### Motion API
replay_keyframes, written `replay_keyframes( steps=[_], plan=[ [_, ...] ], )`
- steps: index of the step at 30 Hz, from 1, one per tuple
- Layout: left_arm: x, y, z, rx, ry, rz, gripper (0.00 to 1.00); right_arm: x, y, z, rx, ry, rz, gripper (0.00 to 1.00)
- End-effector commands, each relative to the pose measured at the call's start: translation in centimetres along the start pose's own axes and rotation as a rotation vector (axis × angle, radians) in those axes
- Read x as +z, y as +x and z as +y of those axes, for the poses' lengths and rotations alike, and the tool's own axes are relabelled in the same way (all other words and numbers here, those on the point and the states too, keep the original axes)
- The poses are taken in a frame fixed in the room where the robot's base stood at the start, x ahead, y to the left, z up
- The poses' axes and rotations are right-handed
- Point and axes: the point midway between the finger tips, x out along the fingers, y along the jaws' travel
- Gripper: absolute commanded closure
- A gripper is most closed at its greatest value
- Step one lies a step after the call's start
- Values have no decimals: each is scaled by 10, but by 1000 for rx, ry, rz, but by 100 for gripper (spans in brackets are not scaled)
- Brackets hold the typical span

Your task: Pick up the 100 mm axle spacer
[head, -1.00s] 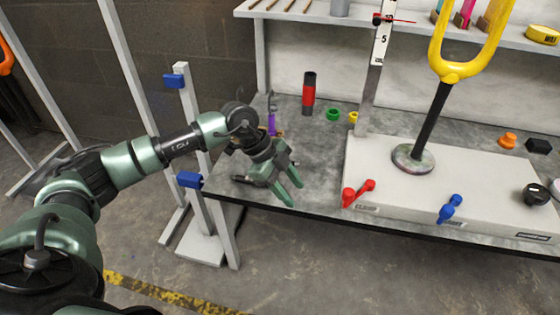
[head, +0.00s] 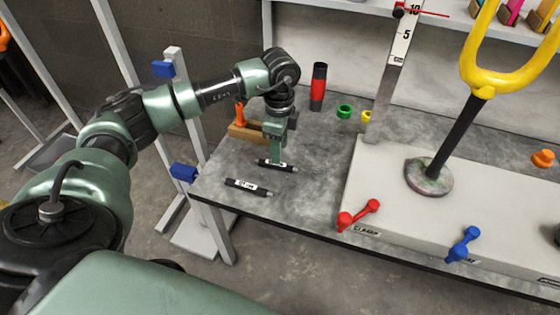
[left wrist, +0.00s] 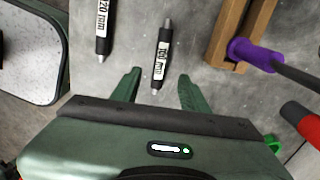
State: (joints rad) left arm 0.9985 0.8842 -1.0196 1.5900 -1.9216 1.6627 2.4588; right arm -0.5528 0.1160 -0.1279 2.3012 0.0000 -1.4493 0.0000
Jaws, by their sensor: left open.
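The 100 mm axle spacer (head: 292,168) is a dark rod with a white label, lying flat on the grey bench. In the left wrist view its label reads 100 mm (left wrist: 162,55). My left gripper (head: 277,158) points down over it, fingers open. In the wrist view the fingertips (left wrist: 159,76) stand on either side of the spacer's near end; I cannot tell the height left between them and the bench. A longer spacer labelled 120 mm (left wrist: 104,25) lies beside it, nearer the bench's front edge in the head view (head: 248,187). My right gripper is not in view.
A wooden holder (head: 240,131) with upright handles stands just behind the gripper; its purple handle (left wrist: 255,55) shows in the wrist view. A red and black cylinder (head: 318,88) and green ring (head: 344,111) are farther back. A raised pale plate (head: 400,215) with red and blue levers lies right.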

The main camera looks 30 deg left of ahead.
Motion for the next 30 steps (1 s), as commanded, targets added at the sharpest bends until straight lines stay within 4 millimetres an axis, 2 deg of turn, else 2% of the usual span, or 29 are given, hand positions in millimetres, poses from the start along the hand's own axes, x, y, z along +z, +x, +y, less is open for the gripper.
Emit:
replay_keyframes(
  steps=[9,12,21,22,26,27,30],
  plan=[
    [6,46,-2,2,0,-1,55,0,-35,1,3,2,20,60],
    [5,56,-2,0,1,1,55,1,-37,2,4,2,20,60],
    [5,60,-2,-1,2,2,55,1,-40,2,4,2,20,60],
    [5,60,-2,-1,2,2,61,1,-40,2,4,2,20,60],
    [5,60,-2,-1,2,2,97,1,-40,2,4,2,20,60],
    [5,60,-2,-1,2,2,100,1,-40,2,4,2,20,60],
    [5,60,-2,-1,2,2,100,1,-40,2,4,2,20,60]
  ],
)
